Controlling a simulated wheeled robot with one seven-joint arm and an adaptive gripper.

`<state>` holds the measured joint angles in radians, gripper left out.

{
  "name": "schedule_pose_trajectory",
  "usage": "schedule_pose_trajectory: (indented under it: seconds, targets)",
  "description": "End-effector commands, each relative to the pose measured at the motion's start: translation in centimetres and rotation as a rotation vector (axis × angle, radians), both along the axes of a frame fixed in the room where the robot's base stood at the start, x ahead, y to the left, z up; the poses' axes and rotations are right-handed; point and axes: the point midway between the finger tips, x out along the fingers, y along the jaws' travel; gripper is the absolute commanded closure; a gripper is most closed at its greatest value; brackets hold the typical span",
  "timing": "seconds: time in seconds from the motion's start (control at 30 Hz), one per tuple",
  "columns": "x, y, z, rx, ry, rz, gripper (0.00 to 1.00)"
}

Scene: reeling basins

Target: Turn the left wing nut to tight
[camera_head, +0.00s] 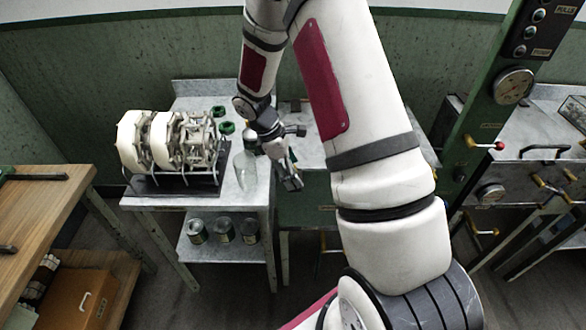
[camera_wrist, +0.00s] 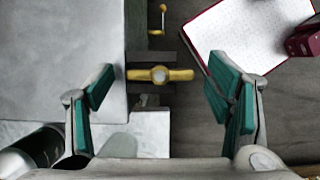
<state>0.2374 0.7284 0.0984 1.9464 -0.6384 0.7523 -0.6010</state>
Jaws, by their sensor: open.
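A brass wing nut (camera_wrist: 160,75) with a grey centre shows in the wrist view, on a dark bracket at the edge of a grey panel. Its two wings lie about level across the picture. My gripper (camera_wrist: 160,84) is open, with one teal-padded finger to the left of the nut and one to the right, both apart from it. In the head view my gripper (camera_head: 291,181) hangs beside the right edge of the metal table (camera_head: 150,201). I cannot make out this wing nut in the head view.
Several tins (camera_head: 223,230) sit on the shelf below. In the wrist view, a white gridded sheet (camera_wrist: 245,45) lies at upper right and a dark cylinder (camera_wrist: 35,150) at lower left.

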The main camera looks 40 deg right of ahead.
Motion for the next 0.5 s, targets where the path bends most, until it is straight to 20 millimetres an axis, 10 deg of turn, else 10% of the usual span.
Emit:
schedule_pose_trajectory:
  seconds: [0.27, 0.5]
  targets:
    - [0.00, 0.00, 0.03, 0.000, 0.000, 0.000, 0.74]
    - [0.03, -0.01, 0.02, -0.001, 0.001, -0.010, 0.75]
